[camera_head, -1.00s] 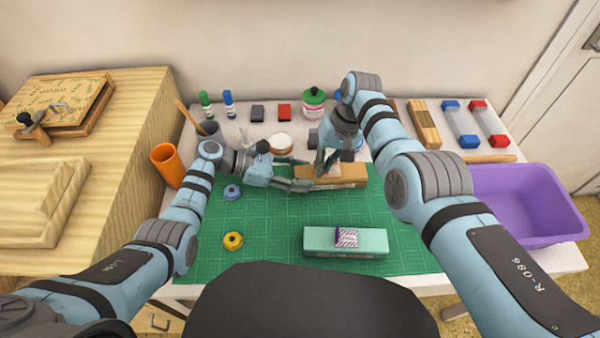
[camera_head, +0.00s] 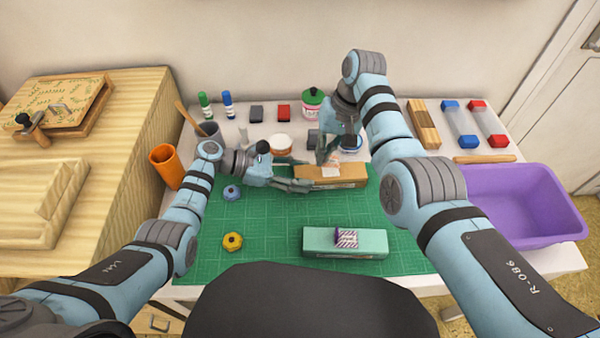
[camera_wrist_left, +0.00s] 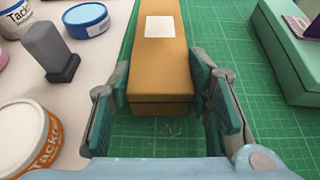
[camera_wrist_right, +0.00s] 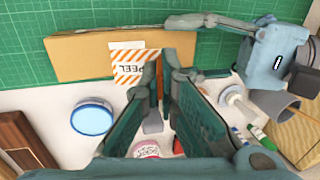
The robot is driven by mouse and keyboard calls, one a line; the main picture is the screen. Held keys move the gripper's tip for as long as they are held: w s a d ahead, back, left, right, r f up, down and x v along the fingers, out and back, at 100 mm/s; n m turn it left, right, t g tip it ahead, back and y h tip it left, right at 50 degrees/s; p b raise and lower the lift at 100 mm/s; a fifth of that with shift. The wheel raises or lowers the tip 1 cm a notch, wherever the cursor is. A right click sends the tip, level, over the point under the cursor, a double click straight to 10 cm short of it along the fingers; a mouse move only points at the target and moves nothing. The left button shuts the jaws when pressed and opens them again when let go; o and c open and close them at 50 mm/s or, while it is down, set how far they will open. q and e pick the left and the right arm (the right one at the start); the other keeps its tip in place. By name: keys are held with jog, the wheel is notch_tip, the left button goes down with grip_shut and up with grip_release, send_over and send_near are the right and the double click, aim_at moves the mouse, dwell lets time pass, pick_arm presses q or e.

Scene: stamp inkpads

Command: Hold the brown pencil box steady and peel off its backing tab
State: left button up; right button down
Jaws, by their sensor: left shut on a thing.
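The brown pencil box (camera_head: 345,181) lies across the green mat's back part, with a white square (camera_wrist_left: 160,27) on its top. My left gripper (camera_wrist_left: 162,105) is shut on the box's near end in the left wrist view, one finger on each side. My right gripper (camera_head: 325,158) is above the box, its fingertips close together at the edge of the orange-and-white striped backing tab (camera_wrist_right: 130,62), marked PEEL.
A mint box (camera_head: 320,240) with a striped purple label lies at the mat's front. Blue (camera_head: 232,192) and yellow (camera_head: 233,241) round pieces sit on the mat. Tins, ink pads and bottles line the back. A purple bin (camera_head: 520,190) stands right.

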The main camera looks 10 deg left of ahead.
jog(key=shift+r, duration=0.35)
pick_arm(q)
jog(key=o, duration=1.2)
jog(key=shift+o, duration=0.2)
